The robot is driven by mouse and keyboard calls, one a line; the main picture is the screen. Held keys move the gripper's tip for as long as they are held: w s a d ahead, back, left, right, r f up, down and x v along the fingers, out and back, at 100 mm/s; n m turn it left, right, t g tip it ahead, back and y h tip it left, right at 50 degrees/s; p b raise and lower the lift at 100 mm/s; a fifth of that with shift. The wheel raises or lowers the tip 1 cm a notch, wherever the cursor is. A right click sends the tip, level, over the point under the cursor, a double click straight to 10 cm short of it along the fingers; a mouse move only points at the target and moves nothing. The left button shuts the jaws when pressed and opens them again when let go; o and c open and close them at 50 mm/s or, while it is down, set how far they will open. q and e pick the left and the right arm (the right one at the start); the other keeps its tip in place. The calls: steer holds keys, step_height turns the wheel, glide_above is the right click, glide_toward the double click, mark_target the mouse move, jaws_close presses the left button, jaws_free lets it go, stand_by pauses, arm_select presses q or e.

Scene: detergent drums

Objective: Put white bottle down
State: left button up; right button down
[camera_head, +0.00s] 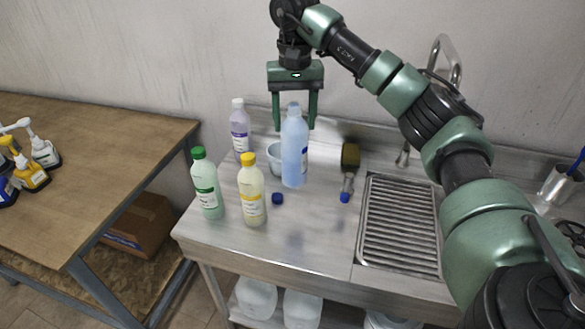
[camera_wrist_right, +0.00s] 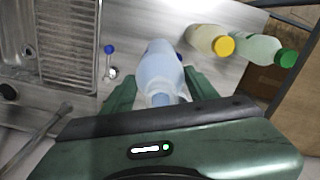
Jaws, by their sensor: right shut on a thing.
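The white bottle, pale bluish and translucent with an open top and a blue-and-white label (camera_head: 294,160), stands upright over the steel counter. My right gripper (camera_head: 294,126) comes down from above with one finger on each side of its upper part and is shut on it. In the right wrist view the bottle (camera_wrist_right: 160,68) lies between the two green fingers. I cannot tell whether its base touches the counter. My left gripper is not in view.
A green-capped bottle (camera_head: 206,184), a yellow-capped bottle (camera_head: 251,190) and a purple-labelled bottle (camera_head: 240,130) stand to the left. The sink grate (camera_head: 400,225) is right; the front counter is clear.

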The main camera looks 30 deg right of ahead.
mark_target(294, 162)
step_height(294, 162, down, 12)
steer(key=shift+r+p, duration=0.1)
steer(key=shift+p, duration=1.1)
steer(key=shift+f, duration=0.25)
steer(key=shift+c, duration=2.2)
jaws_free()
steer(key=shift+f, duration=0.1)
